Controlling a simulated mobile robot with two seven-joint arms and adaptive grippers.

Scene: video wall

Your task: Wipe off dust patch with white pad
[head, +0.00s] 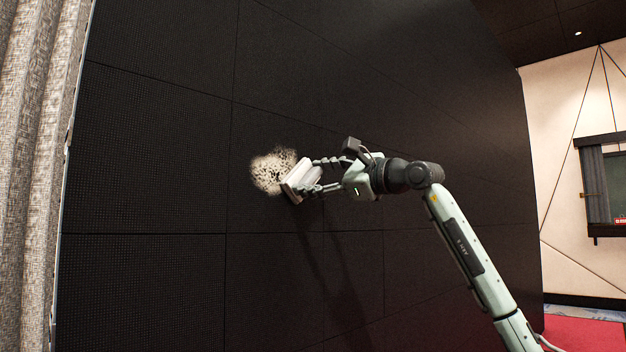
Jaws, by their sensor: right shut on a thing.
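A pale, speckled dust patch (270,171) shows on the dark video wall (150,165), left of the middle of the head view. The white pad (299,180) is tilted and sits at the right edge of the patch. My right gripper (315,176) is shut on the pad, its two fingers one on each side of it. The pad overlaps the right edge of the patch in the picture; I cannot tell whether it touches the wall. Some of the patch may be hidden behind the pad. My left gripper is not in view.
A grey fabric curtain (30,130) hangs at the left edge. The paneled wall is flat and clear around the patch. At the right are a pale wall (560,120), a dark-framed window (602,185) and a red floor (580,334).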

